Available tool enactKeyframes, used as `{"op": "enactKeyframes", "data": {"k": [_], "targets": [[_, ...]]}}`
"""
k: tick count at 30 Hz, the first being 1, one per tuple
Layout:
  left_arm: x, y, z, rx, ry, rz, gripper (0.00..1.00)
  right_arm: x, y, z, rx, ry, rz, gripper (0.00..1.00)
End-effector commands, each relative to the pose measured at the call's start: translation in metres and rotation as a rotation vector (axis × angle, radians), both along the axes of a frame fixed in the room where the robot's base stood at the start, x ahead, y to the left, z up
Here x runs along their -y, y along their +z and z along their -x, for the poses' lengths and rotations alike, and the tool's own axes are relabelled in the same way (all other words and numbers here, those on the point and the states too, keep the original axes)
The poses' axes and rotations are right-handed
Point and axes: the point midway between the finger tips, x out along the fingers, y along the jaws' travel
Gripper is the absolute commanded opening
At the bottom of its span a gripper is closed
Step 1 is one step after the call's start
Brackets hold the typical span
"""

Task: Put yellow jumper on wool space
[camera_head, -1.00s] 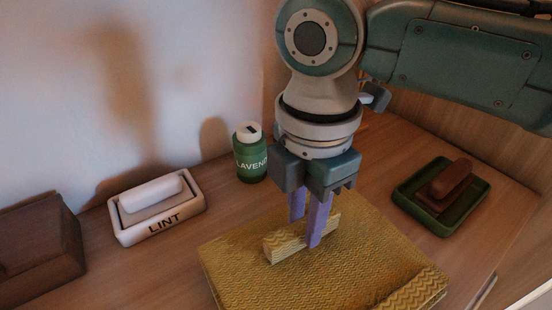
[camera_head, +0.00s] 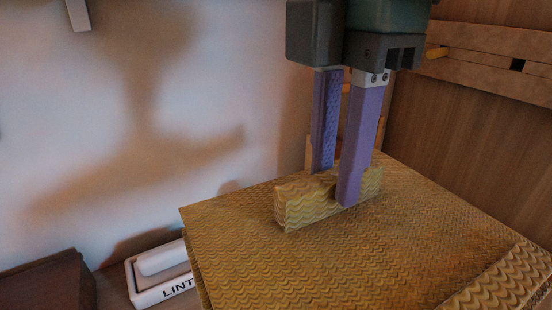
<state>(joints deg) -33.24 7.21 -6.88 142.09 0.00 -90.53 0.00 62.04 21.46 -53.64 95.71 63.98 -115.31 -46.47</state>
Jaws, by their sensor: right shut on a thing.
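The yellow jumper (camera_head: 330,255) is a flat folded piece with a wavy knit pattern, large in the lower middle and right of the head view. A raised ridge (camera_head: 295,208) of the same pattern stands up from its top. My right gripper (camera_head: 336,188) comes from above with its two purple fingers shut on this ridge. The jumper's underside is hidden, so I cannot tell its full height above the wooden surface. My left gripper is not in view. I cannot make out a wool space in this view.
A white LINT box (camera_head: 150,297) with a roller sits at the lower left, partly covered by the jumper. A dark brown box (camera_head: 45,285) is left of it. A pale wall is behind, and a wooden panel (camera_head: 470,120) with a ledge stands at the right.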

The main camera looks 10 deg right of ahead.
Motion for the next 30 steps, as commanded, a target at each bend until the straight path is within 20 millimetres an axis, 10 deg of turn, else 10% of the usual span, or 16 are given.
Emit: {"op": "enactKeyframes", "data": {"k": [8, 30], "targets": [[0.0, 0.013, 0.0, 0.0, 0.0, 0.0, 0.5, 0.013, 0.031, 0.0, 0.012, -0.296, 0.002, 0.0], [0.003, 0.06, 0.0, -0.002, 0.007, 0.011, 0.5, 0.068, 0.124, 0.025, 0.0, -1.865, -0.003, 0.0]]}}
